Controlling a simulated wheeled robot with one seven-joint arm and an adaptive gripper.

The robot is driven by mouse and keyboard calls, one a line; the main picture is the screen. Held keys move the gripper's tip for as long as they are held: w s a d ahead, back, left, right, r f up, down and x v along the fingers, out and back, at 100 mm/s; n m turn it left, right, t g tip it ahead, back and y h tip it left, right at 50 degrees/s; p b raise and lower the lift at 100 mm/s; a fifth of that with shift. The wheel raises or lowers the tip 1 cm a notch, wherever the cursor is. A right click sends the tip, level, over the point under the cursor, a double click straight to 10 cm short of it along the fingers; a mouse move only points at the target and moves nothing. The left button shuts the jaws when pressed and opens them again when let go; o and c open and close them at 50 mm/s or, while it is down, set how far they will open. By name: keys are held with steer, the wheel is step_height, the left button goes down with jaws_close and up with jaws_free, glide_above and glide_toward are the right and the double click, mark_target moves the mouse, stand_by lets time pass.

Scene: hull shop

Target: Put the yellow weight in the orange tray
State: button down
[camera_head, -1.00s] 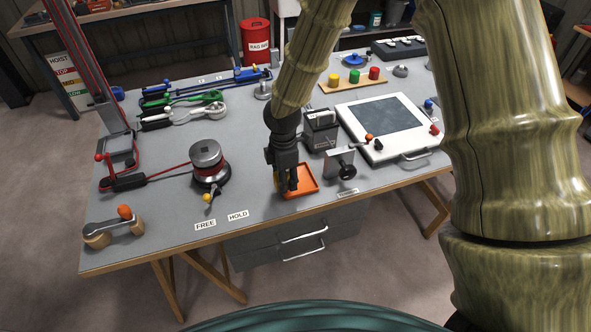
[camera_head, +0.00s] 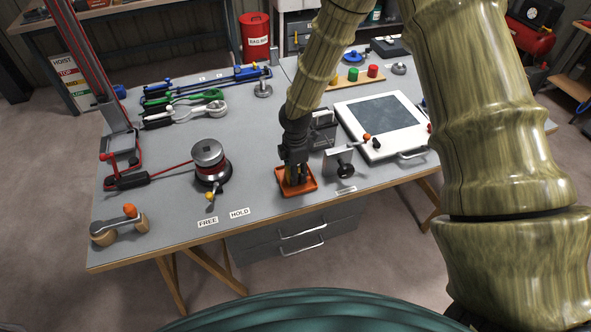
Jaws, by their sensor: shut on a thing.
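The orange tray (camera_head: 309,186) lies on the grey bench top near its front edge. My gripper (camera_head: 296,181) points down over the tray, its fingertips low and inside the tray's outline. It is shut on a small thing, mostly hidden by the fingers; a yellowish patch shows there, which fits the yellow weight. I cannot tell whether it touches the tray floor.
A grey clamp block with a black knob (camera_head: 345,170) stands close right of the tray. A dark box (camera_head: 323,131) is just behind. A white-framed panel (camera_head: 385,125) is further right. A winch drum (camera_head: 210,163) stands left; bench between it and the tray is clear.

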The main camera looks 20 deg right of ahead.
steer(key=shift+f, duration=0.1)
steer(key=c, duration=0.9)
jaws_free()
steer(key=shift+o, duration=0.2)
steer(key=shift+r+b, duration=1.15)
steer(key=shift+r, duration=4.95)
